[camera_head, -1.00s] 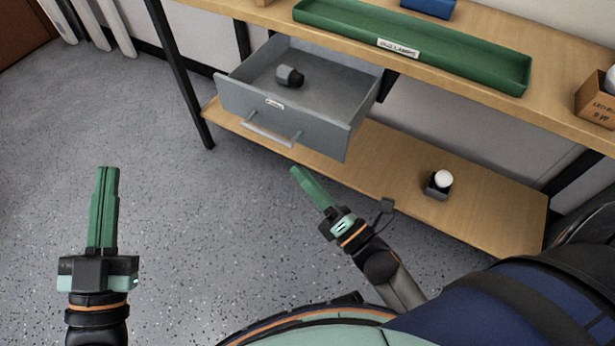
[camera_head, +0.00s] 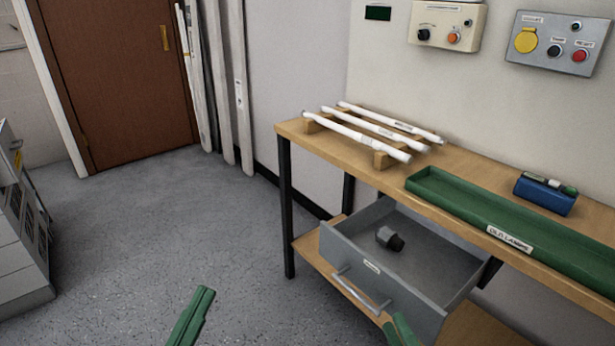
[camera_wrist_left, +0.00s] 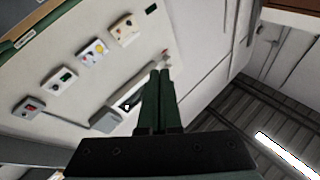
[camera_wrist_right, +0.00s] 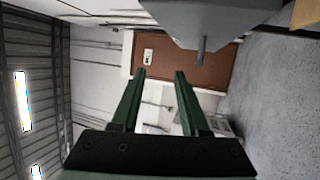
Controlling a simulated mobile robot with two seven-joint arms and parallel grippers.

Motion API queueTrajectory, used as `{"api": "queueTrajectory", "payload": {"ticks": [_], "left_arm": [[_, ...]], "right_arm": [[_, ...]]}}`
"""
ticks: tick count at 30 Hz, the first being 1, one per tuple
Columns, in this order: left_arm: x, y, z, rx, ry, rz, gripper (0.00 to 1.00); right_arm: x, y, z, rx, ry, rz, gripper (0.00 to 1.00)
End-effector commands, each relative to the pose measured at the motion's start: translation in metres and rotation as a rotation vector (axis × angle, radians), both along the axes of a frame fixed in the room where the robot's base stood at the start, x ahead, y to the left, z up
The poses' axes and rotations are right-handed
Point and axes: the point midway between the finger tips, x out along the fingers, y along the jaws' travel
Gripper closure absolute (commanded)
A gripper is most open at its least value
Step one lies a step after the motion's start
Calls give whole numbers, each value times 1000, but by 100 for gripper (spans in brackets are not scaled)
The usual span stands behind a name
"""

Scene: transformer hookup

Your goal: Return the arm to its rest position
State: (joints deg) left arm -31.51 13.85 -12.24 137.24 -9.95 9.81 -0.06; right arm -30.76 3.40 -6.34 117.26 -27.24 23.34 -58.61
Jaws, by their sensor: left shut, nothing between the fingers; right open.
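My left gripper (camera_head: 192,316) shows its green fingers at the bottom of the head view, over bare floor. In the left wrist view its fingers (camera_wrist_left: 160,75) are together with nothing between them. My right gripper (camera_head: 402,325) shows only its green fingertips at the bottom of the head view, in front of the open drawer (camera_head: 345,252). In the right wrist view its fingers (camera_wrist_right: 160,78) are apart and empty. Both arms are otherwise out of the head view.
The workbench (camera_head: 450,160) carries white tubes (camera_head: 375,128), a green tray (camera_head: 470,210) and a blue box (camera_head: 545,195). A dark-tipped grey part (camera_head: 388,238) lies in the drawer. A grey cabinet (camera_head: 20,240) stands at left. The floor between is clear.

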Motion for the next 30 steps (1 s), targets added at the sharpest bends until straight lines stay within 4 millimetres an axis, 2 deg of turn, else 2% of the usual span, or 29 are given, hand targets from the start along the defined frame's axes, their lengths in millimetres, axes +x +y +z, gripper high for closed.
{"api": "queueTrajectory", "payload": {"ticks": [1, 6, 14, 15, 23, 26, 30], "left_arm": [[0, 0, 0, -1, 1, 1, 100], [0, 0, -1, -1, 1, 1, 100], [0, 0, -1, -1, 1, 2, 100], [4, 2, 6, -1, 46, 9, 100], [17, 12, -28, 1, 374, 66, 100], [13, 17, -45, 2, 521, 89, 100], [-4, 23, -70, 2, 731, 119, 100]], "right_arm": [[-2, 0, 16, 123, 20, 45, 55], [-9, 3, 61, 567, 125, 217, 55], [-26, 13, 115, 1125, 313, 484, 55], [-22, 12, 120, 1148, 353, 452, 55], [-8, 0, 85, 1220, 601, 208, 55], [-12, -4, 68, 1247, 713, 99, 55], [-28, -10, 43, 1281, 874, -59, 55]]}}
